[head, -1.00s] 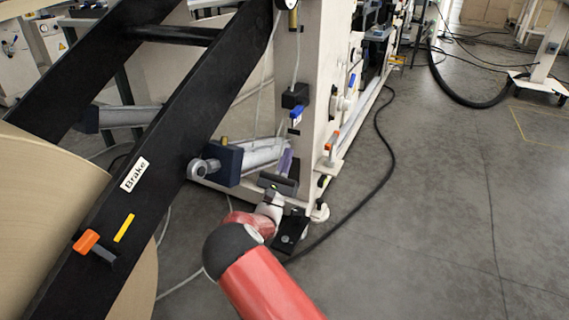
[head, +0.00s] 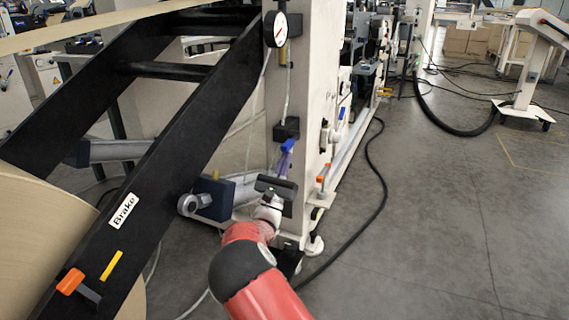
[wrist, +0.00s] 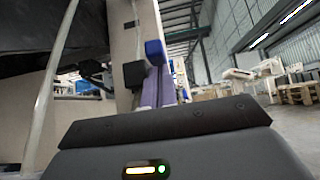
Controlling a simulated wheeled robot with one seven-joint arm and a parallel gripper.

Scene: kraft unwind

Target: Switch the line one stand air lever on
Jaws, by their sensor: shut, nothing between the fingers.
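The stand air lever is a small blue handle (head: 289,144) by a dark valve block (head: 287,130) on the pale machine post, below a round gauge. My gripper (head: 286,157) points up at it from below, its purple fingers shut and empty. The fingertips are just under the blue handle; I cannot tell whether they touch it. In the wrist view the blue handle (wrist: 155,51) shows right above the shut fingers (wrist: 160,70), with the dark block (wrist: 134,74) to the left.
A black arm labelled Brake (head: 123,211) with an orange lever (head: 70,281) slants across the left, beside a large kraft roll (head: 35,225). An orange-handled lever (head: 323,172) sits right of the post.

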